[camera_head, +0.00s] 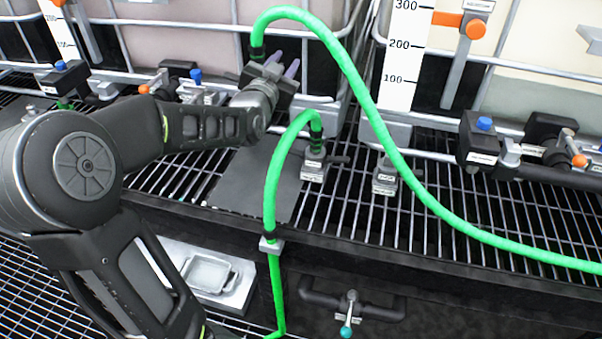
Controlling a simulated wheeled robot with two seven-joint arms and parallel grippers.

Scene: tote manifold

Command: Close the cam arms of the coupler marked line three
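A labelled coupler (314,166) stands on the rack with a short green hose (272,190) entering its top; a dark lever sticks out to its right. A second labelled coupler (384,178) stands to its right with no hose visible in it. The labels are too small to read, so I cannot tell which is line three. A long green hose (370,105) arches over and ends in a dark fitting (257,52) behind my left gripper. My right gripper is out of view.
White totes in metal cages stand behind, with valves (485,140) and a level scale (403,60). A dark plate (250,180) lies on the grated shelf. Below are a grey tray (208,272) and a teal-handled valve (347,315). The long hose crosses the right side.

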